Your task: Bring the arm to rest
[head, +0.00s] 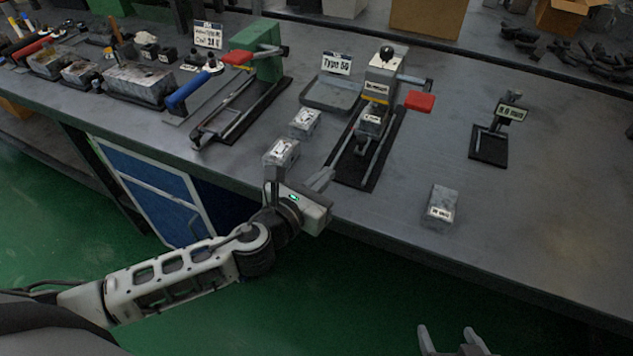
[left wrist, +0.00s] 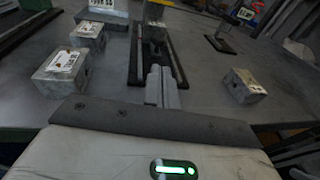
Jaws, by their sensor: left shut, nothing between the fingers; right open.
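My left gripper (head: 324,176) is at the front edge of the bench in the head view, with its arm coming in from the left. Its fingers are shut and hold nothing. In the left wrist view its fingers (left wrist: 161,85) point toward the black base of the press. My right gripper (head: 452,340) shows only by its fingertips at the bottom edge; it is open and empty. A valve block (head: 281,152) sits just left of and behind my left gripper. A second block (head: 305,122) stands behind it. A third block (head: 440,206) stands alone to the right.
The grey bench (head: 560,200) has free room at its right. A green press (head: 262,58) and a small sign stand (head: 489,143) are further off.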

